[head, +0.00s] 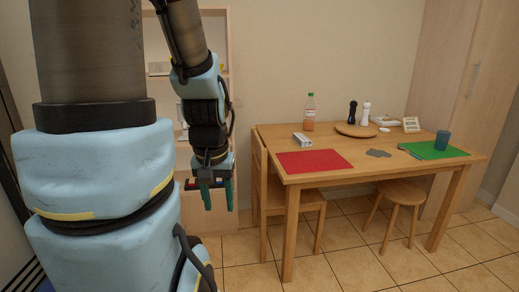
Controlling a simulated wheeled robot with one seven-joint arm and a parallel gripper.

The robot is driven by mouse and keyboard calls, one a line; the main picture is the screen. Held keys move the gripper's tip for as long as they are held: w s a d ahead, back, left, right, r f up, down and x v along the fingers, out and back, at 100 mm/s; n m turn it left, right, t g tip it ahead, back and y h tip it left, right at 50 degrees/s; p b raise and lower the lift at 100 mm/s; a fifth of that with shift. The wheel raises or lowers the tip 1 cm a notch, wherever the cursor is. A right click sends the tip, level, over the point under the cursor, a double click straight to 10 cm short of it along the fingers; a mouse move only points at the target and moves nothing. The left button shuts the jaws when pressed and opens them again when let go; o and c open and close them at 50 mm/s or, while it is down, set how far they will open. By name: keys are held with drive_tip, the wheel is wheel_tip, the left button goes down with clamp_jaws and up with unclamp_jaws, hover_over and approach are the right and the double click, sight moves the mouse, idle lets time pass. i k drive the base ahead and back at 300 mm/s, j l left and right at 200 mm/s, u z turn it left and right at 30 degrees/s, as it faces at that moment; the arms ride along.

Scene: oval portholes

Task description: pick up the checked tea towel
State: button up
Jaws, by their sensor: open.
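I cannot make out a checked tea towel in the head view. My gripper (218,194) hangs at the end of my arm, left of the wooden table (331,175), with its fingers pointing down. Its two teal fingers are apart, and no held thing shows between them. My own arm links cover much of the left side of the view.
A chair (262,180) and a stool (400,191) stand close by. Tiled floor (350,268) is open in front.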

sight(302, 141)
drive_tip(key=i+l, duration=0.1)
drive_tip(key=i, duration=0.6)
drive_tip(key=i+l, duration=0.1)
drive_tip(key=i, duration=1.35)
drive_tip(key=u, duration=0.05)
